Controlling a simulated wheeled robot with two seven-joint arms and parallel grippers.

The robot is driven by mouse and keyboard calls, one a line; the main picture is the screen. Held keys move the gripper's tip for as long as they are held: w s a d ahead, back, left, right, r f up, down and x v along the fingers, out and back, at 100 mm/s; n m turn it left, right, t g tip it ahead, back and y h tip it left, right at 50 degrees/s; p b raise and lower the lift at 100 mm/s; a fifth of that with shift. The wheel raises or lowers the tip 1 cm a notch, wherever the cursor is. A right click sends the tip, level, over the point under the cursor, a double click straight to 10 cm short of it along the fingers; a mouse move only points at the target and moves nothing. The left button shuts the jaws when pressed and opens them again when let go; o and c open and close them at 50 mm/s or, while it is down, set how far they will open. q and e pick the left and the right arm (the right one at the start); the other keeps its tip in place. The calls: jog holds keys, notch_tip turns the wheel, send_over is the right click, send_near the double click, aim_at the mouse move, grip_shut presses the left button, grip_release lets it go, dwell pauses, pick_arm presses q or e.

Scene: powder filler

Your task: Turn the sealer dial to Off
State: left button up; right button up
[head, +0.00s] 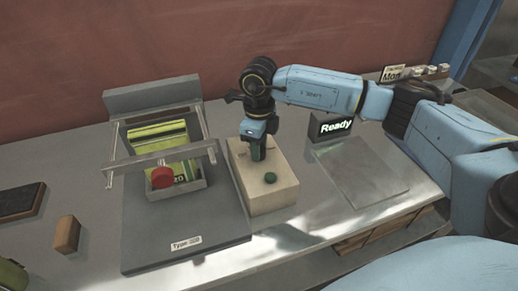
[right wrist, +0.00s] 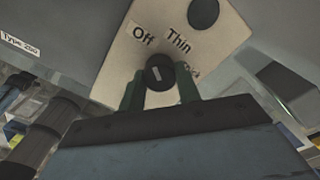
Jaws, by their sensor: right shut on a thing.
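The sealer dial (right wrist: 158,73) is a small dark round knob with a short white mark on the beige sealer box (head: 265,200). In the right wrist view, the labels Off (right wrist: 144,36) and Thin (right wrist: 179,40) stand beyond it, and a third label at the right is partly hidden. The white mark runs roughly up and down with a slight lean to the upper left; its exact setting is hard to tell. My right gripper (head: 257,150) points down at the box, its green fingers shut on the dial, one on each side. The dial is hidden in the head view. My left gripper is out of view.
A round green button (head: 270,178) is on the sealer box.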

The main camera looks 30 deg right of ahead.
jog(key=shift+w+r+n, duration=0.1)
jog(key=shift+n, duration=0.6)
jog(key=o, duration=1)
notch_tip(320, 180, up, 13)
jog(key=shift+r+b, duration=0.15)
jog(key=shift+b, duration=0.3)
